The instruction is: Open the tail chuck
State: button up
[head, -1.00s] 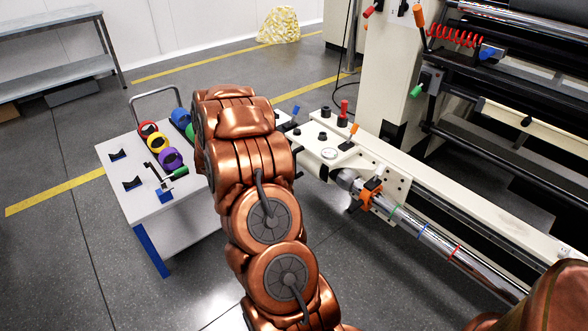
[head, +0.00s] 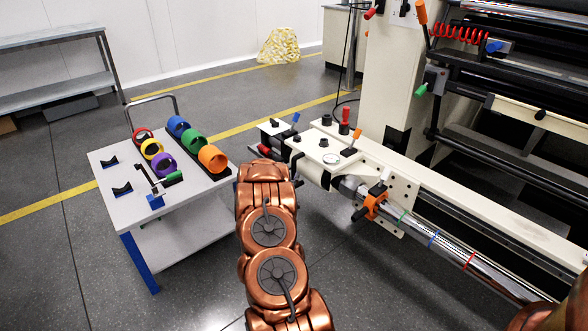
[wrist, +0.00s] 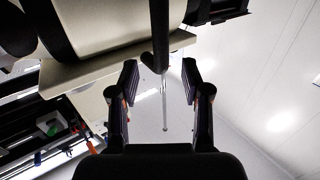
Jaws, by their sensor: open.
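The cream tailstock housing (head: 322,150) stands at the near end of the machine. The grey chuck end (head: 350,187) holds the chrome shaft (head: 445,243) beside an orange collar (head: 372,206). A blue-tipped lever (head: 295,118), a red-tipped lever (head: 345,115) and an orange-tipped lever (head: 355,135) stand on or near the housing. I cannot tell which one works the chuck. In the wrist view my gripper (wrist: 160,78) is open. A dark rod (wrist: 158,40) reaches down between its fingertips, with no clear contact. In the head view my arm hides the gripper.
A white cart (head: 125,215) with coloured rings, including an orange one (head: 212,158), stands left of my arm. A green-tipped handle (head: 420,89) juts from the machine frame. A grey shelf (head: 60,70) is at the back left.

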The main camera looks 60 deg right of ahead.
aim_at(293, 167)
jog(key=shift+b+x, duration=1.05)
jog(key=shift+x, duration=2.6)
grip_shut()
